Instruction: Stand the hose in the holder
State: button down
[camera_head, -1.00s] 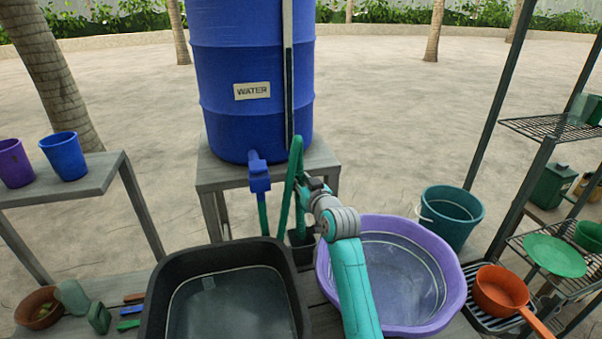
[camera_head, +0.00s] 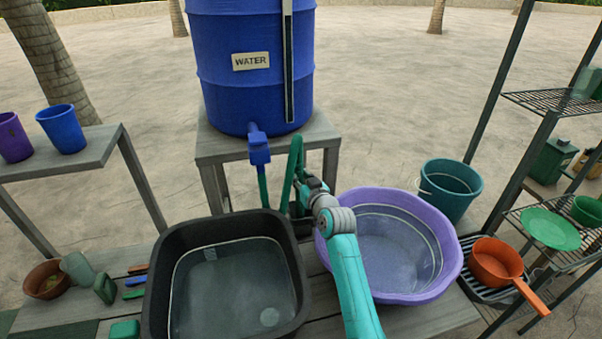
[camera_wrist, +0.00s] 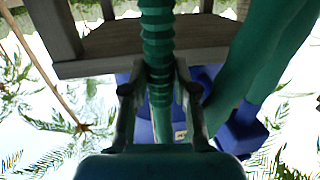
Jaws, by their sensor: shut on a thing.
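The green hose (camera_head: 289,178) runs down from the blue tap (camera_head: 260,152) of the water barrel and rises again in a tall loop beside my gripper. My gripper (camera_head: 306,188) is shut on the hose. In the wrist view the ribbed green hose (camera_wrist: 158,45) passes between both fingers of my gripper (camera_wrist: 160,95). The dark holder (camera_head: 302,228) stands between the black basin and the purple basin, mostly hidden by my arm. The gripped hose part is just above it. I cannot tell whether the hose end is inside the holder.
The black basin (camera_head: 160,270) is left of my arm and the purple basin (camera_head: 445,225) right, both with water. The blue barrel (camera_head: 250,90) stands behind on a wooden stand (camera_head: 215,148). A teal bucket (camera_head: 450,205) and orange pan (camera_head: 497,262) are at right.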

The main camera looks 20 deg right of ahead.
jog(key=shift+f, duration=0.1)
grip_release()
dwell(0.5)
jog(key=shift+s+d+r, duration=0.15)
jog(key=shift+s+r, duration=0.15)
jog(key=shift+s, duration=0.45)
jog(key=shift+s+d+r, duration=0.1)
jog(key=shift+s+r, duration=0.15)
jog(key=shift+s, duration=0.45)
jog(key=shift+s+d+r, duration=0.15)
jog(key=shift+s+r, duration=0.15)
jog(key=shift+s, duration=0.45)
jog(key=s, duration=0.1)
jog(key=s+r, duration=0.1)
jog(key=s, duration=0.2)
jog(key=shift+s+d+r, duration=0.15)
jog(key=shift+s+d, duration=0.1)
jog(key=shift+d, duration=0.05)
jog(key=shift+a, duration=0.1)
